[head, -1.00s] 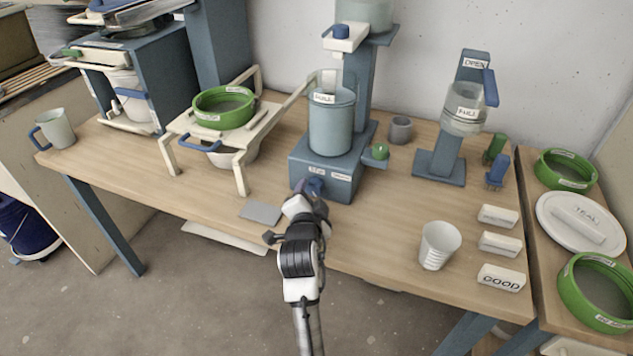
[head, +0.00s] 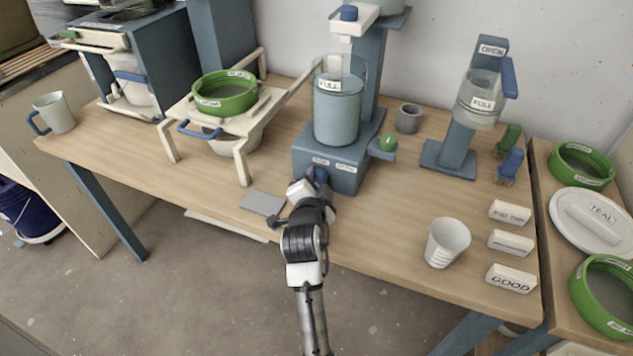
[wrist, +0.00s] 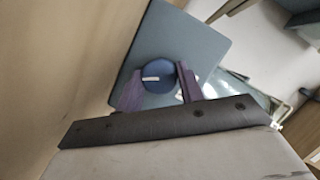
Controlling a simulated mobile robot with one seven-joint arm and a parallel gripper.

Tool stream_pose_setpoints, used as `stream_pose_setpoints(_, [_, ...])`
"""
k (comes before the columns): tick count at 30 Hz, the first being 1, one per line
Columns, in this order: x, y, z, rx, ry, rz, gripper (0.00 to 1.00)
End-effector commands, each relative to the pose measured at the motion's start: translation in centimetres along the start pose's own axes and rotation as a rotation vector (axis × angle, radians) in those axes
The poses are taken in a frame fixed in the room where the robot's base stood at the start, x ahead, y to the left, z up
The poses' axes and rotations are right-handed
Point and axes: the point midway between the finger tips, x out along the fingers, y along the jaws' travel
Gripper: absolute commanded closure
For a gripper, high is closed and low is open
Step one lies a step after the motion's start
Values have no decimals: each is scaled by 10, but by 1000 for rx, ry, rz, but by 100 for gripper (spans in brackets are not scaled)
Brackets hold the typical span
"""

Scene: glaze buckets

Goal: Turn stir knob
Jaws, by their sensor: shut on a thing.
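The stir knob (wrist: 158,76) is a round blue knob with a white mark, on the front of the blue-grey mixer base (head: 345,178). In the wrist view it sits between the two purple fingers of my gripper (wrist: 157,86), which is shut on it. The white mark lies roughly level across the picture there. In the head view my gripper (head: 314,180) reaches the front of the base, and the wrist mostly hides the knob. A bucket (head: 338,112) labelled FULL stands on the base.
A green knob (head: 388,142) sticks out at the base's right side. A grey cup (head: 408,118) stands behind it. A grey plate (head: 262,203) lies left of my wrist, and a white cup (head: 447,243) stands to the right. A sieve stand with a green ring (head: 224,93) is at left.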

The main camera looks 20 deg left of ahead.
Motion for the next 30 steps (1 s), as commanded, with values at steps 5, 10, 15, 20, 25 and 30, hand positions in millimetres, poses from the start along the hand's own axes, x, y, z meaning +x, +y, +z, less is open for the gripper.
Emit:
stream_pose_setpoints(5, [0,0,0,-2,0,2,85])
stream_pose_setpoints(10, [0,-1,-1,-28,1,11,85])
stream_pose_setpoints(15, [0,-2,-2,-99,4,39,85])
stream_pose_setpoints(20, [0,-3,-2,-212,8,82,85])
stream_pose_setpoints(25, [0,-4,-2,-358,12,137,85])
stream_pose_setpoints(30, [0,-5,-2,-510,16,195,85])
